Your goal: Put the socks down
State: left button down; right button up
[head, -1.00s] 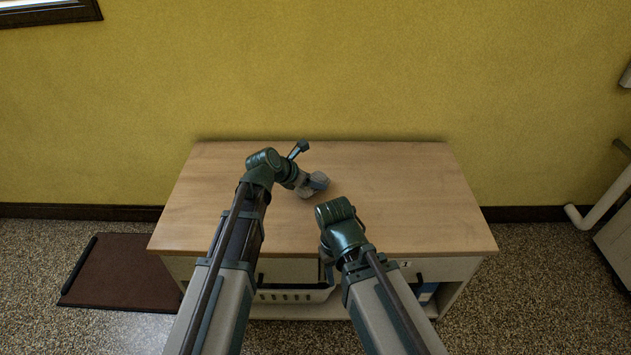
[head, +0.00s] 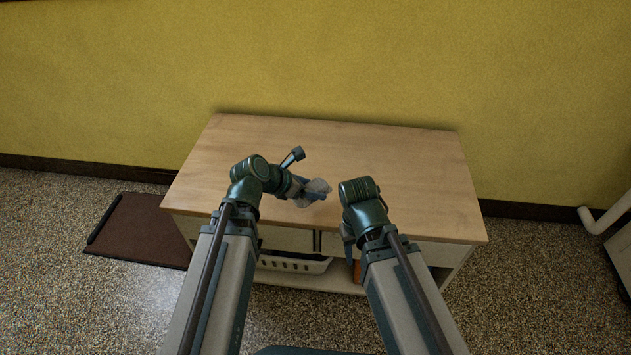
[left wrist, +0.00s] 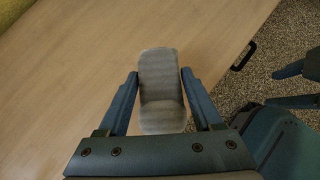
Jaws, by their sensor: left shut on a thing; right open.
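The grey socks (head: 320,186) are a folded bundle held in my left gripper (head: 310,194), over the wooden tabletop near its front edge. In the left wrist view the socks (left wrist: 160,85) lie between the two blue fingers of my left gripper (left wrist: 160,73), which is shut on them. I cannot tell whether they touch the tabletop. My right gripper (head: 347,235) points down at the table's front edge, partly hidden by its wrist. Its two spread fingers show at the right of the left wrist view (left wrist: 293,86), open and empty.
The wooden table (head: 410,170) has a clear top. A white basket (head: 295,263) sits on the shelf below. A dark handle (left wrist: 243,57) sticks out from the table's front. A brown mat (head: 145,230) lies on the floor at left. A white pipe (head: 605,218) is at right.

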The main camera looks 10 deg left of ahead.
notch_tip(320, 180, up, 36)
jog(key=p, duration=3.6)
jog(key=shift+r, duration=0.15)
